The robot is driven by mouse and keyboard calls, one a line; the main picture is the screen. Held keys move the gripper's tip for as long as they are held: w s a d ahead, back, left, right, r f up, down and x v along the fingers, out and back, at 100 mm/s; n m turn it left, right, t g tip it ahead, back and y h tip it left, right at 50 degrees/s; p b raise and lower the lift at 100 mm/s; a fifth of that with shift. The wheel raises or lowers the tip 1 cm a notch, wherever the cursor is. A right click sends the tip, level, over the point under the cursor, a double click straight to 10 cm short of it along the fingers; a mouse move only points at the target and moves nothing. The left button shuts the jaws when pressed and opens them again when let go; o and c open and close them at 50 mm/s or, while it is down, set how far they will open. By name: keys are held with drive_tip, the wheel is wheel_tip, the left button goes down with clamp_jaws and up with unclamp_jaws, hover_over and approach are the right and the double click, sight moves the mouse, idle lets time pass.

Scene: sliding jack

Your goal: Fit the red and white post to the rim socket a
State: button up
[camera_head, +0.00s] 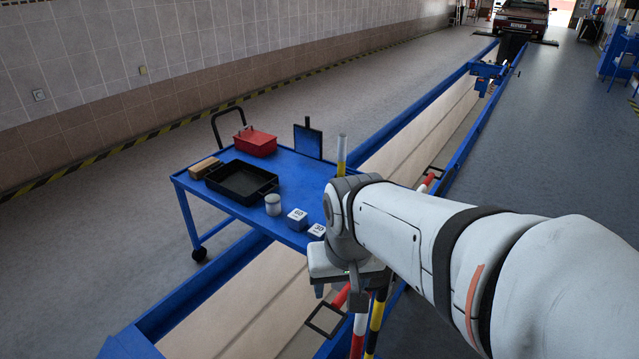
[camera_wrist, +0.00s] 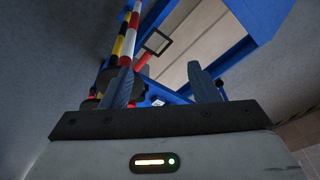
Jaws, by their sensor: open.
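The red and white post (camera_head: 359,334) shows below my gripper at the bottom of the head view, beside a yellow and black post. In the wrist view the red and white post (camera_wrist: 130,38) runs down behind the left finger, next to the yellow and black post (camera_wrist: 117,46). My gripper (camera_wrist: 163,80) is open, with its two fingers well apart and nothing held between them. In the head view my arm hides most of the gripper and the upper parts of the posts. I cannot make out rim socket a.
A blue trolley (camera_head: 283,158) carries a black tray (camera_head: 243,180), a red box (camera_head: 255,141) and marked blocks. The blue-rimmed pit (camera_head: 425,125) runs beneath it. A square black frame (camera_head: 325,320) is close below my gripper. The grey floor (camera_head: 560,130) at right is clear.

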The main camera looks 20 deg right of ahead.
drive_tip(key=w+d+m+p, duration=0.1)
drive_tip(key=w+d+m, duration=0.2)
drive_tip(key=m, duration=0.1)
drive_tip(key=w+d+m+g+p, duration=0.1)
drive_tip(key=w+d+m+p, duration=0.1)
drive_tip(key=w+d+m, duration=0.1)
drive_tip(key=w+d+m+g+p, duration=0.1)
drive_tip(key=w+d+m, duration=0.3)
drive_tip(key=shift+w+d+r+m, duration=0.1)
drive_tip(key=shift+d+r+m, duration=0.1)
drive_tip(key=shift+r+m, duration=0.15)
drive_tip(key=shift+w+d+f+m, duration=0.15)
drive_tip(key=shift+w+d+m, duration=0.05)
drive_tip(key=shift+d+m, duration=0.1)
drive_tip(key=shift+f, duration=0.25)
wheel_tip(320, 180, down, 7)
drive_tip(key=shift+f+p, duration=0.15)
drive_tip(key=shift+p, duration=0.25)
drive_tip(key=shift+c, duration=0.3)
clamp_jaws()
